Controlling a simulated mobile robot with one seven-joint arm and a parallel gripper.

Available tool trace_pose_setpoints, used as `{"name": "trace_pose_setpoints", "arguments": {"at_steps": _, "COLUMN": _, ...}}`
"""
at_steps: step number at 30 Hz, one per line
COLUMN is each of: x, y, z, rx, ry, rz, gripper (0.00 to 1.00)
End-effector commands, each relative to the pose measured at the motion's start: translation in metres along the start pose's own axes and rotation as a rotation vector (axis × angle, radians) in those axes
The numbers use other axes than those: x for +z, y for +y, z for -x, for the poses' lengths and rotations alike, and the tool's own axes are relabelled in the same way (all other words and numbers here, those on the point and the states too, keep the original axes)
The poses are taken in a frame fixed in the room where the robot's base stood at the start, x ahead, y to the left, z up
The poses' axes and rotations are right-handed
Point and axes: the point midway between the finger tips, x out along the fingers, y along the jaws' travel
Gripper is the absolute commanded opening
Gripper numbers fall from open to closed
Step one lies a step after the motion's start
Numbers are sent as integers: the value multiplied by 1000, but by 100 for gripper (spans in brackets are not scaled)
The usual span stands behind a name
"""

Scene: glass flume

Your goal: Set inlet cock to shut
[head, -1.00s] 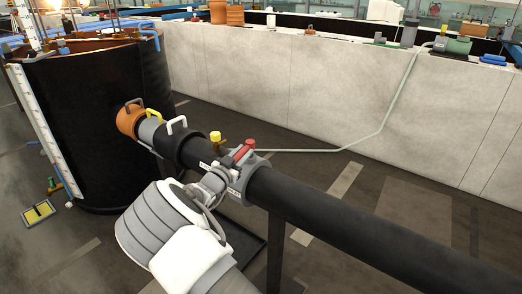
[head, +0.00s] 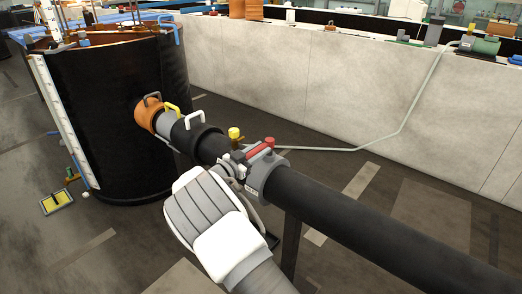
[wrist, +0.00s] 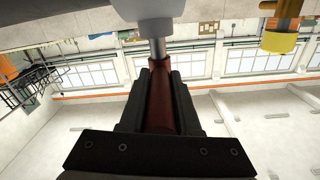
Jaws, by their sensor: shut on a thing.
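The inlet cock appears to be the grey fitting (head: 268,178) on the black pipe, with a red lever (head: 260,149) on top. In the wrist view the red lever (wrist: 160,100) lies between the two dark fingers of my gripper (wrist: 160,95), its metal stem running up into a grey body (wrist: 150,10). My gripper is shut on the lever. In the head view the gripper (head: 235,170) is at the near side of the fitting, its fingers partly hidden. The labels on the fitting are too small to read.
A yellow-capped fitting (head: 234,133) stands close beside the cock; the cap also shows in the wrist view (wrist: 278,42). White (head: 195,118) and yellow (head: 172,107) handles are farther along the pipe, towards the black tank (head: 100,120). A pale wall (head: 330,90) runs behind.

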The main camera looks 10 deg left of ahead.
Motion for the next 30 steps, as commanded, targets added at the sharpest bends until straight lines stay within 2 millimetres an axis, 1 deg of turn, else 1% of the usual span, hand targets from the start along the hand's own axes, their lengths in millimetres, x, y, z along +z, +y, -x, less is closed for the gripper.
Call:
{"name": "trace_pose_setpoints", "arguments": {"at_steps": 12, "x": 0, "y": 0, "z": 1, "rx": 5, "ry": 1, "rz": -4, "gripper": 0}}
{"name": "trace_pose_setpoints", "arguments": {"at_steps": 13, "x": -1, "y": 0, "z": 0, "rx": 5, "ry": 1, "rz": -4, "gripper": 35}}
{"name": "trace_pose_setpoints", "arguments": {"at_steps": 17, "x": -1, "y": 0, "z": 0, "rx": 4, "ry": 1, "rz": -3, "gripper": 58}}
{"name": "trace_pose_setpoints", "arguments": {"at_steps": 18, "x": 0, "y": 0, "z": 0, "rx": 4, "ry": 1, "rz": -3, "gripper": 61}}
{"name": "trace_pose_setpoints", "arguments": {"at_steps": 26, "x": 0, "y": 0, "z": 1, "rx": 3, "ry": 1, "rz": -2, "gripper": 61}}
{"name": "trace_pose_setpoints", "arguments": {"at_steps": 30, "x": -1, "y": -1, "z": 10, "rx": 3, "ry": 0, "rz": -2, "gripper": 61}}
